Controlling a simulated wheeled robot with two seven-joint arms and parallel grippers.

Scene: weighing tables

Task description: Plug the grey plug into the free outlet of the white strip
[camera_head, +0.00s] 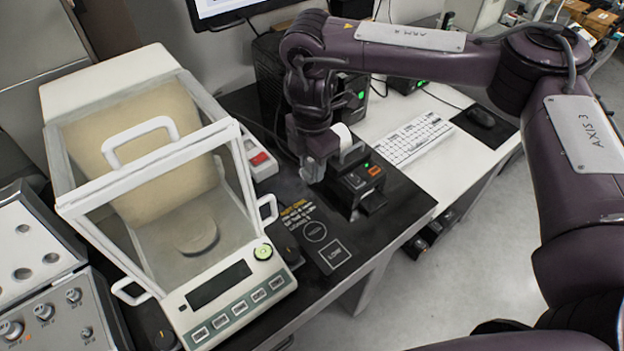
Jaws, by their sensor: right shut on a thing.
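My right gripper (316,158) hangs down over the dark table, just left of a small black printer. It is shut on the grey plug (312,172), which shows only as a small grey piece at the fingertips. The white strip (262,163) lies behind the balance's right side, to the left of my right gripper. A red switch shows on it. Much of the strip is hidden by the balance, and I cannot make out its outlets. The plug is apart from the strip. My left gripper is not in view.
A balance with a glass draft shield (225,285) fills the table's left part. The black printer (358,187) stands to the right of the gripper. A keyboard (413,138) and mouse (481,116) lie on the white table.

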